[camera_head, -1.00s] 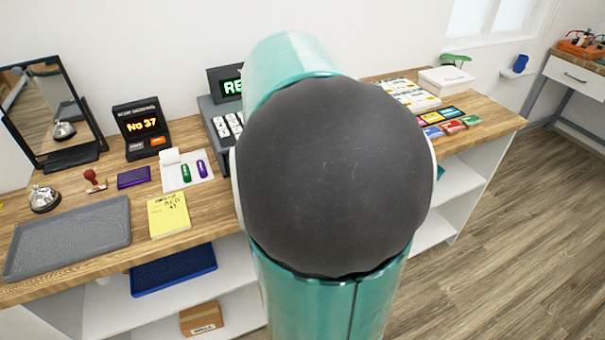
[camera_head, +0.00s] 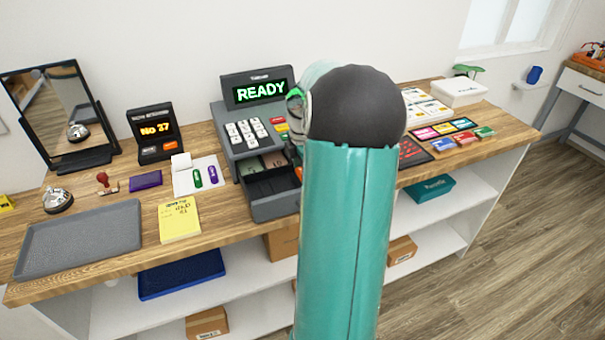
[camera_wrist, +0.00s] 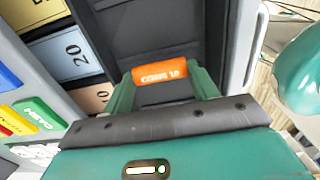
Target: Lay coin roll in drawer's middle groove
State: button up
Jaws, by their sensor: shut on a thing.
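The orange coin roll (camera_wrist: 160,75) shows in the wrist view, with printed lettering on its side. My gripper (camera_wrist: 163,80) is shut on it, one green finger at each end. The cash drawer (camera_head: 275,207) stands open at the front of the register in the head view. In the wrist view the roll is over the dark grooved part of the drawer (camera_wrist: 145,32), lying across the picture. I cannot tell whether it touches the groove floor. In the head view my arm hides the gripper and the drawer's right part.
Banknote compartments (camera_wrist: 78,57) lie left of the dark part. The register (camera_head: 240,140) rises behind the drawer. A green roll (camera_head: 197,177) and a purple roll (camera_head: 213,174) lie on white paper to the left. A yellow notepad (camera_head: 179,220) and grey tray (camera_head: 80,240) are further left.

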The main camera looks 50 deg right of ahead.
jog(key=shift+f, duration=0.7)
jog(key=shift+a+f, duration=0.1)
jog(key=o, duration=1.1)
jog(key=shift+o, duration=0.2)
notch_tip(320, 180, up, 12)
